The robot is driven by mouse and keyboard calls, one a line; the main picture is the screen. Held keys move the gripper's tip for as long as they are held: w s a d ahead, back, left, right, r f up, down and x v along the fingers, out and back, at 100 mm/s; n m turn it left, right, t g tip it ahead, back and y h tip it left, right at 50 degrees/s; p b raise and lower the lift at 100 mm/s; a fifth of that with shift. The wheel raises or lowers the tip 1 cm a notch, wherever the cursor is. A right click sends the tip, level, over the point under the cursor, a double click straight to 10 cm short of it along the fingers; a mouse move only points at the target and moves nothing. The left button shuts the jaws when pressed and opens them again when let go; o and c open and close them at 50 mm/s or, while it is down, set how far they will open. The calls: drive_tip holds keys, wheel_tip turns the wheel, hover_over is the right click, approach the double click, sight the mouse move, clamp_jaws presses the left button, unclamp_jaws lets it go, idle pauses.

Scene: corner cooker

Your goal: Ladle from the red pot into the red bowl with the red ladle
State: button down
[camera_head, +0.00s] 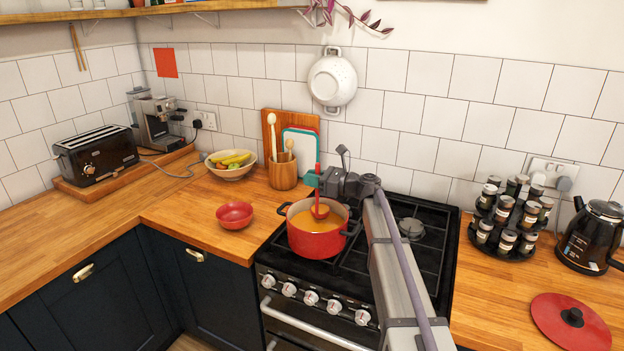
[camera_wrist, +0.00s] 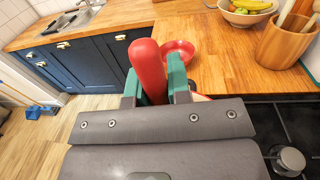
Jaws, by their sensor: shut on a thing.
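The red pot (camera_head: 316,243) stands on the cooker's front left and holds an orange liquid. The red ladle (camera_head: 320,211) is upright over the pot, its bowl showing at the liquid; I cannot tell how deep it sits. My gripper (camera_head: 314,180) is shut on the ladle's handle above the pot. In the wrist view the ladle's red handle (camera_wrist: 148,66) stands between the green fingers of my gripper (camera_wrist: 156,88). The red bowl (camera_head: 235,215) sits on the wooden worktop left of the pot. It shows partly behind a finger in the wrist view (camera_wrist: 180,47).
A fruit bowl (camera_head: 232,172) and a wooden utensil holder (camera_head: 283,175) stand behind the red bowl. A spice rack (camera_head: 508,222), a kettle (camera_head: 590,237) and a red lid (camera_head: 571,322) are on the right. The worktop between red bowl and pot is clear.

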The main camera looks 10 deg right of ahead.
wheel_tip(320, 180, up, 6)
drive_tip(key=p, duration=0.5)
drive_tip(key=shift+r+p, duration=0.2)
drive_tip(key=shift+p, duration=0.1)
drive_tip(key=shift+r+p, duration=1.9)
